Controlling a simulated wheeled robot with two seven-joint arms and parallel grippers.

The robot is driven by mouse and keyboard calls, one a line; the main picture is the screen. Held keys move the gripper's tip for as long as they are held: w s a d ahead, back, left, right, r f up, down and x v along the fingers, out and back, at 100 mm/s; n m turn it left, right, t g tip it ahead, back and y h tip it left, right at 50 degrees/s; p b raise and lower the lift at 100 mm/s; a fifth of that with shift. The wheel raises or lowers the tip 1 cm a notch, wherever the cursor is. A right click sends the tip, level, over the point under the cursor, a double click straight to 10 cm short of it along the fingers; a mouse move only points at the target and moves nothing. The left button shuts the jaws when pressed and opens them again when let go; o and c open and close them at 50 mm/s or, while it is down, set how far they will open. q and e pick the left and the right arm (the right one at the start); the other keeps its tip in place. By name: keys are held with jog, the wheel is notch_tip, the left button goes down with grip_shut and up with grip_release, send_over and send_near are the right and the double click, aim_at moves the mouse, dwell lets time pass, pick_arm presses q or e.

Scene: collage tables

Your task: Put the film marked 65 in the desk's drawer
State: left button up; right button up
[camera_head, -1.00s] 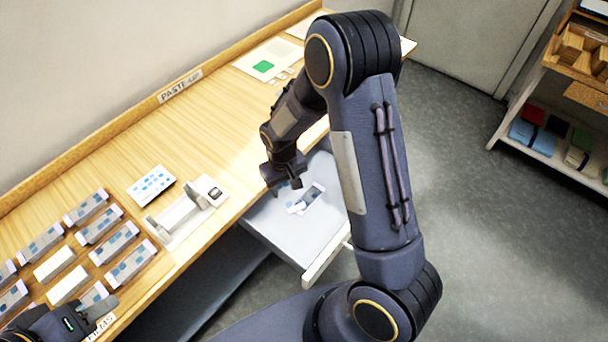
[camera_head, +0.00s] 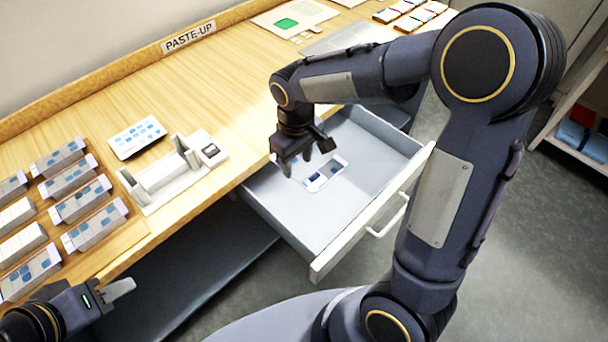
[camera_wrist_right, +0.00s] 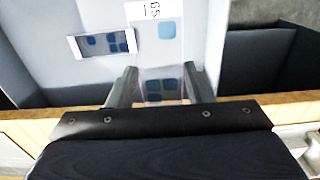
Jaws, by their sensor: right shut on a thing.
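The desk's drawer (camera_head: 368,160) is pulled open under the right part of the paste-up desk. My right gripper (camera_head: 304,163) points down over the drawer, shut on a film strip with blue squares. In the right wrist view this film (camera_wrist_right: 165,84) runs between the fingers (camera_wrist_right: 163,88), and its white end label reads 65, turned sideways. Another film (camera_head: 325,173), pale-ended with dark blue squares, lies in the drawer and also shows in the right wrist view (camera_wrist_right: 104,43). My left gripper (camera_head: 118,291) is at the lower left; its opening is unclear.
Rows of small boxes with blue squares (camera_head: 95,230) stand at the desk's left. A dotted card (camera_head: 137,137) and a pale desktop device (camera_head: 165,178) lie beside them. Sheets with a green square (camera_head: 286,22) lie at the back. A shelf (camera_head: 580,140) stands at the right.

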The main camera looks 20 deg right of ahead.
jog(key=b, duration=0.2)
send_near(288, 192)
jog(key=s+f, duration=0.1)
jog(key=s+d+f, duration=0.1)
jog(key=f, duration=0.1)
jog(key=s+f, duration=0.1)
jog(key=f, duration=0.1)
jog(key=shift+s+d, duration=0.25)
jog(key=shift+s, duration=0.15)
jog(key=shift+w+f+p, duration=0.1)
jog(key=shift+f+p, duration=0.1)
jog(key=shift+p, duration=0.1)
jog(key=w, duration=0.1)
jog(key=w+a, duration=0.1)
jog(key=w+f, duration=0.1)
jog(key=shift+w+a, duration=0.25)
jog(key=shift+w, duration=0.05)
jog(key=shift+f, duration=0.1)
jog(key=shift+f, duration=0.2)
jog(key=o, duration=0.9)
jog(key=shift+o, duration=0.2)
jog(key=shift+r, duration=0.15)
